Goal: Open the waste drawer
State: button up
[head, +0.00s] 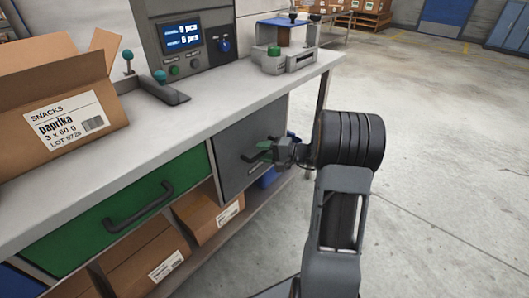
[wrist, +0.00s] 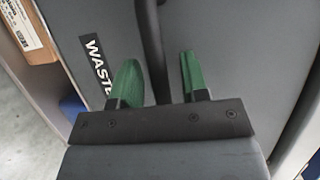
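The waste drawer (head: 240,135) is the grey front at the right end of the bench, and it looks closed. Its "WASTE" label (wrist: 96,62) shows in the wrist view, left of the handle. The dark bar handle (wrist: 151,40) runs between the green fingers of my gripper (wrist: 160,82). My gripper is open, with a clear gap between the handle and the right finger. The left finger is closer to the bar; I cannot tell if it touches. In the head view my gripper (head: 264,150) is at the drawer front and hides most of the handle.
A green drawer (head: 120,205) with a black handle is left of the grey one. Cardboard boxes (head: 210,212) sit on the shelf below. A paprika carton (head: 60,110), a control panel (head: 185,42) and a small scale device (head: 288,58) stand on the bench. The floor (head: 440,170) at right is clear.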

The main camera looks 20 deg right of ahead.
grip_shut()
dwell(0.4)
